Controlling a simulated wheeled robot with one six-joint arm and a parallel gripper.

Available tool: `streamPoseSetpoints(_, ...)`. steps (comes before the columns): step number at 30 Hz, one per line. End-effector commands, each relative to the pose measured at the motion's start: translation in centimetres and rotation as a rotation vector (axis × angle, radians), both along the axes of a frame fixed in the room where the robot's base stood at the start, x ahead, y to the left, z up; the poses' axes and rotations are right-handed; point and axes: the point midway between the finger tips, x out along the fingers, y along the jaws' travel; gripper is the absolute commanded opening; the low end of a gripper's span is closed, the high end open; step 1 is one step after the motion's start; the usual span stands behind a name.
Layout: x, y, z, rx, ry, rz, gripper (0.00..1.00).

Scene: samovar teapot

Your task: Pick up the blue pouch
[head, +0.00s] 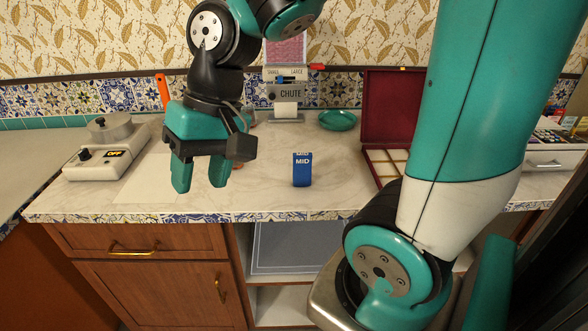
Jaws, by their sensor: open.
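The blue pouch (302,173) stands upright on the pale marble countertop, a little right of the picture's middle. White letters on it read MID. My gripper (201,189) is to the left of the pouch, with its teal fingers pointing down and spread apart. Nothing shows between the fingers. My gripper and the pouch are clearly apart in the picture. How high the fingertips are over the counter is hard to tell.
A white device (95,160) with an OFF display sits at the left. A chute dispenser (288,92) stands behind the pouch. A green dish (338,120) and an open dark red case (388,112) are at the back right. The counter's front edge (190,217) is near the pouch.

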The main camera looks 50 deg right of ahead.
Motion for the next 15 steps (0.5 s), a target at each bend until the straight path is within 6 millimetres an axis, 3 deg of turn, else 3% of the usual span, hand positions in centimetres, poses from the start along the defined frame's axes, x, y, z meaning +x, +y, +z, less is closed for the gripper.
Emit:
streamPoseSetpoints(1, 2.3, -3.2, 0.5, 0.014, 0.058, -0.224, 0.46)
streamPoseSetpoints(3, 4.8, -8.0, 0.6, 0.046, 0.145, -0.552, 0.46)
streamPoseSetpoints(6, 6.7, -15.6, 0.4, 0.105, 0.263, -1.008, 0.46)
streamPoseSetpoints(9, 6.6, -22.9, -0.2, 0.177, 0.369, -1.412, 0.46)
streamPoseSetpoints(12, 5.4, -28.9, -0.8, 0.249, 0.455, -1.732, 0.46)
streamPoseSetpoints(15, 3.8, -33.0, -1.4, 0.308, 0.516, -1.956, 0.46)
